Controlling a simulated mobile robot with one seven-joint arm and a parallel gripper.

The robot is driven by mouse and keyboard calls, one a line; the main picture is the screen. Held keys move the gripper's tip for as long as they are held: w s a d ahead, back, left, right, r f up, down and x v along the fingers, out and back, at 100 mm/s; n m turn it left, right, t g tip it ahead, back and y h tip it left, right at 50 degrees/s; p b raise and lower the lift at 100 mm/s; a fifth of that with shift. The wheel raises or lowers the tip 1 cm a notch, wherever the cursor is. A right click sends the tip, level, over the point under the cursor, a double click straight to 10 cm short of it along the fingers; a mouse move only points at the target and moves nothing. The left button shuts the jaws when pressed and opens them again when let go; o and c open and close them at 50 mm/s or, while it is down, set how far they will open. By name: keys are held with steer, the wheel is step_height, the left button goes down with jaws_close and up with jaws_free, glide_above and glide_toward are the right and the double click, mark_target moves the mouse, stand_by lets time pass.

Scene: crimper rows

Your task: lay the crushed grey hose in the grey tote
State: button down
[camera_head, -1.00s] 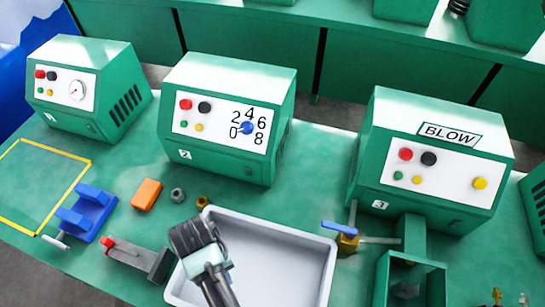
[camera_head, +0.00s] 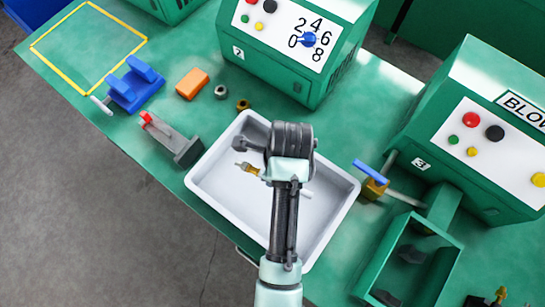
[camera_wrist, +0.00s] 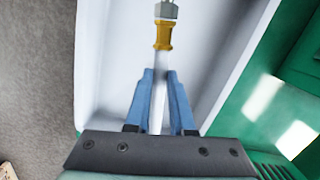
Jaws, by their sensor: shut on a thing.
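The grey hose (camera_wrist: 157,105) is a pale straight tube with a brass collar (camera_wrist: 163,35) and a grey nut at its far end. My gripper (camera_wrist: 160,78) has blue fingers and is shut on the hose. In the head view the brass end (camera_head: 250,169) shows left of my wrist, over the inside of the grey tote (camera_head: 328,205). My arm hides most of the hose and the fingertips there. The tote wall (camera_wrist: 92,60) also shows in the wrist view. I cannot tell whether the hose touches the tote floor.
Left of the tote are a grey clamp with a red tip (camera_head: 175,140), a blue fixture (camera_head: 135,85), an orange block (camera_head: 192,84) and two nuts. Right are a blue-handled brass valve (camera_head: 373,182) and a green open bin (camera_head: 455,245). Green machines stand behind.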

steer(key=shift+m, duration=1)
steer(key=shift+f, duration=0.25)
step_height(320, 180, down, 9)
steer(key=shift+f, duration=0.15)
steer(key=shift+f, duration=0.2)
steer(key=c, duration=0.8)
jaws_free()
steer(key=shift+o, duration=0.2)
steer(key=shift+r, duration=0.15)
